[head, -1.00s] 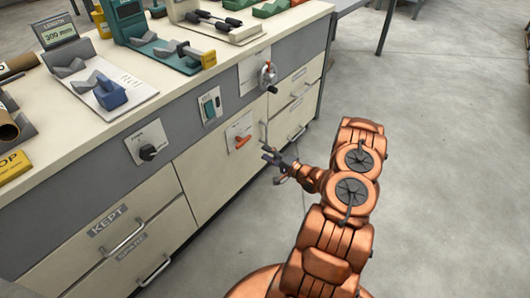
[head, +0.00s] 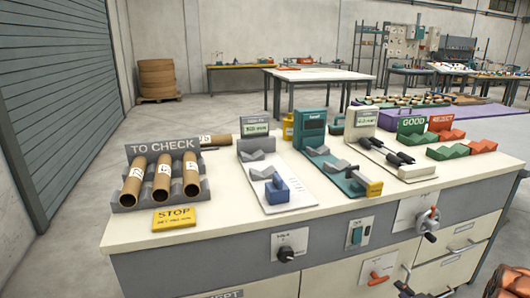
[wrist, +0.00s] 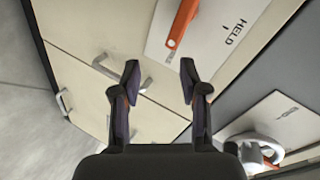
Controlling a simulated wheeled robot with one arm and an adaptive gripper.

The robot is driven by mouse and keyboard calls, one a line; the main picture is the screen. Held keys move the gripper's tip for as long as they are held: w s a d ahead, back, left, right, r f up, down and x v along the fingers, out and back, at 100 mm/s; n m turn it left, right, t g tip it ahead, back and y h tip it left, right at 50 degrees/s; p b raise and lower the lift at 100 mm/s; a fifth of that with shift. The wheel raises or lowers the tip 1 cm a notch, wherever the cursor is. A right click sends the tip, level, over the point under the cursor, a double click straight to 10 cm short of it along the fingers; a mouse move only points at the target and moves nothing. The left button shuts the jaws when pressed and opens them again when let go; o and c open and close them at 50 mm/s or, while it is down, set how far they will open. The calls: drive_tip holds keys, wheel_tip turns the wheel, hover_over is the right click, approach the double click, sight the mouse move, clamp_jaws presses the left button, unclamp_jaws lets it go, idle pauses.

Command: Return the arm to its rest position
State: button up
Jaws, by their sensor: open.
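My gripper (wrist: 160,82) is open and empty in the wrist view, its two dark fingers apart. It is in front of the cabinet's front face, with drawer handles and an orange lever (wrist: 180,24) on a plate marked HELD beyond it. In the head view only a small part of the gripper (head: 408,286) shows at the bottom edge, below the crank (head: 428,222) and right of the orange lever. A bit of my copper arm (head: 508,282) shows in the bottom right corner. The rest of the arm is out of frame.
The crank (wrist: 262,150) stands out from the cabinet front near my gripper. Floor (head: 60,262) is open at left.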

wheel_tip(320, 180, up, 9)
drive_tip(key=n+g+h, duration=0.3)
drive_tip(key=g+h, duration=0.1)
drive_tip(key=g, duration=0.1)
drive_tip(key=s+a+r+n+g+h, duration=0.1)
drive_tip(key=s+a+r+n+g, duration=0.15)
drive_tip(key=s+a+r, duration=0.5)
drive_tip(key=s+a+r+n+g+y, duration=0.1)
drive_tip(key=s+a+r+n+g, duration=0.2)
drive_tip(key=s+a, duration=0.7)
drive_tip(key=s+a+r+n+g+y, duration=0.1)
drive_tip(key=s+a+r+g, duration=0.3)
drive_tip(key=s+a, duration=0.6)
drive_tip(key=s+a+r+n+g+y, duration=0.1)
drive_tip(key=s+a+r+n+g, duration=0.15)
drive_tip(key=s+a+r, duration=0.7)
drive_tip(key=s+d+r+p, duration=0.1)
drive_tip(key=s+r+p, duration=0.1)
drive_tip(key=r+p, duration=0.6)
drive_tip(key=s+d+r+t+p, duration=0.1)
drive_tip(key=s+d+r+p, duration=0.1)
drive_tip(key=r+p, duration=0.6)
drive_tip(key=p, duration=0.4)
drive_tip(key=shift+t, duration=0.3)
drive_tip(key=shift+s, duration=0.1)
drive_tip(key=shift+c, duration=0.5)
